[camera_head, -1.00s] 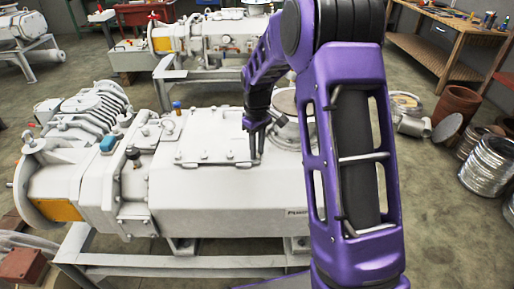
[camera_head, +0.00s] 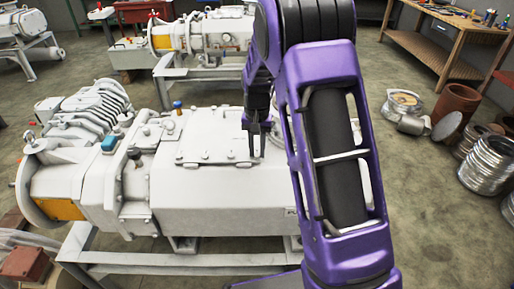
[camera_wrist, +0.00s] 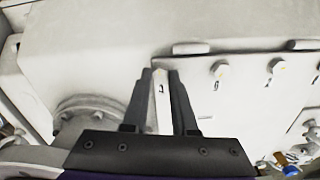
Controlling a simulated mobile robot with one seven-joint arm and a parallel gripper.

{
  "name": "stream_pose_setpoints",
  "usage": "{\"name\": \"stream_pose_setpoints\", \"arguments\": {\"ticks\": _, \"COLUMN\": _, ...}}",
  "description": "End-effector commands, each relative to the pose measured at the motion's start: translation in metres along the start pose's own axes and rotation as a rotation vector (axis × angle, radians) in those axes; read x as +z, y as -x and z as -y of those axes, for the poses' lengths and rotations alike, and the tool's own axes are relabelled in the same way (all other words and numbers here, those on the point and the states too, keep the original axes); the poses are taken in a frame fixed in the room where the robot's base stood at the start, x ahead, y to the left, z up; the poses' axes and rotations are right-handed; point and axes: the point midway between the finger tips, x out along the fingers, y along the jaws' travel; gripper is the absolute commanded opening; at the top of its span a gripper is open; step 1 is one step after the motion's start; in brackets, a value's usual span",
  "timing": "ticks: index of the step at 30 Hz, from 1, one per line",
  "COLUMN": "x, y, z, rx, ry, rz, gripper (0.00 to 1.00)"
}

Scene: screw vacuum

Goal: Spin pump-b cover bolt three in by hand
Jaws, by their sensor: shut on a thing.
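The white pump (camera_head: 225,195) lies across a steel frame, with a flat cover plate (camera_head: 215,140) on its top. My gripper (camera_head: 254,158) points down at the near right corner of the plate. In the wrist view my gripper (camera_wrist: 160,74) has its two dark fingers close together at the plate's edge, shut on the cover bolt; the bolt itself is mostly hidden between the fingers. Other bolts show on the plate, one bolt (camera_wrist: 218,67) near the fingers and another bolt (camera_wrist: 277,65) farther right, with small marks beside them.
A round flange (camera_wrist: 88,112) stands beside the plate in the wrist view. A blue-capped fitting (camera_head: 109,142) rises from the pump's left part. Another pump (camera_head: 215,38) stands behind. A wooden workbench (camera_head: 455,35) and metal drums (camera_head: 490,165) are at the right.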

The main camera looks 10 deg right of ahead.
Motion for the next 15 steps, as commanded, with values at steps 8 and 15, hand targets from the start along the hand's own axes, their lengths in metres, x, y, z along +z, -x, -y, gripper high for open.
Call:
{"name": "stream_pose_setpoints", "arguments": {"ticks": 8, "x": -0.0025, "y": 0.0057, "z": 0.0014, "rx": -0.004, "ry": -0.260, "rz": -0.009, "gripper": 0.00}}
{"name": "stream_pose_setpoints", "arguments": {"ticks": 15, "x": -0.0029, "y": 0.0063, "z": 0.0016, "rx": -0.006, "ry": -0.488, "rz": -0.010, "gripper": 0.00}}
